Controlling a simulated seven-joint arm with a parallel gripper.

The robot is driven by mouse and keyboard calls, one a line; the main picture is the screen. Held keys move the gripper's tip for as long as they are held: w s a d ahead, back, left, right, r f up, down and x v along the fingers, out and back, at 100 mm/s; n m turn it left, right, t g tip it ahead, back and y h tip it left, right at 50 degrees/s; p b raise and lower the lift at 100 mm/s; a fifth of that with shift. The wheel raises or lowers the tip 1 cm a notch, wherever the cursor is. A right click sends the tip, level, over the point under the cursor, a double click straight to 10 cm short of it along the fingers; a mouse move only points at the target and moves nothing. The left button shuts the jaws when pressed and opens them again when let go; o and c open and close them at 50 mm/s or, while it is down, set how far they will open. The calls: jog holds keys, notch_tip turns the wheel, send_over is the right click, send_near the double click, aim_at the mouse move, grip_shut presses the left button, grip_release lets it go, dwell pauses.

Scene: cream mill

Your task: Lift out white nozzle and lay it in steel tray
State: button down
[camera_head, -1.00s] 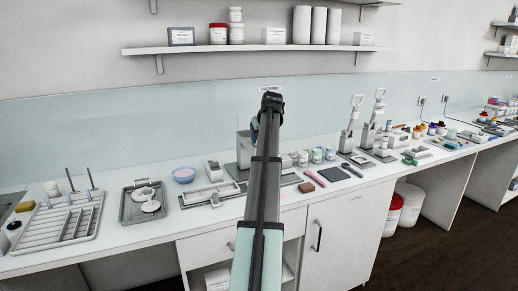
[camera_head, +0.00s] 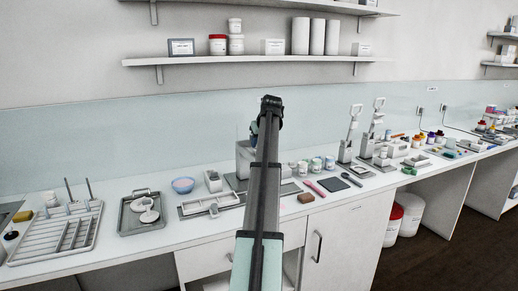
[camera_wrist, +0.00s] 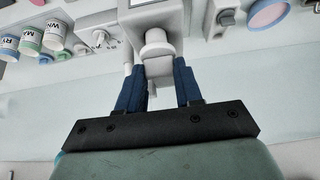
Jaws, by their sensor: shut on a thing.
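In the wrist view, my gripper (camera_wrist: 160,82) has its two blue fingers shut on the white nozzle (camera_wrist: 158,48), a pale rounded piece under a white machine body (camera_wrist: 150,14). I cannot tell whether the nozzle is still seated in the machine. In the head view, my arm covers most of the machine (camera_head: 243,158), and the nozzle and fingertips are hidden behind it. A grey steel tray (camera_head: 127,228) with a raised handle lies on the bench to the left, with white round pieces in it.
A slotted white rack (camera_head: 55,238) with upright rods is at far left. Several small jars (camera_head: 316,164) stand right of my arm. A shelf (camera_head: 250,59) hangs above.

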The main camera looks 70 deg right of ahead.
notch_tip(320, 180, up, 23)
jog(key=shift+f, duration=0.2)
dwell(1.1)
dwell(0.4)
jog(key=w+a+f+n, duration=0.1)
jog(key=w+a, duration=0.2)
jog(key=w, duration=0.4)
jog(key=w+a+f+n, duration=0.1)
jog(key=w+a+f, duration=0.15)
jog(key=w, duration=0.45)
jog(key=w+a+f+n+t+y, duration=0.1)
jog(key=w+a+f+n, duration=0.1)
jog(key=w+a+f, duration=0.7)
jog(key=w+a+f+n+t+y, duration=0.15)
jog(key=w+a+f, duration=0.35)
jog(key=w+a, duration=0.7)
jog(key=w+a+f+n, duration=0.1)
jog(key=w+a+f, duration=0.2)
jog(key=a+f, duration=0.8)
jog(key=shift+m+g+h, duration=0.25)
jog(key=shift+m+g, duration=0.3)
jog(key=shift+m, duration=0.4)
jog(key=shift+s+a+f, duration=0.4)
jog(key=shift+a+f, duration=0.1)
jog(key=shift+f, duration=1.35)
jog(key=shift+s+a+f, duration=0.45)
jog(key=shift+f, duration=1.45)
jog(key=shift+s+a+f, duration=0.4)
jog(key=shift+a+f, duration=0.1)
jog(key=shift+f, duration=1.35)
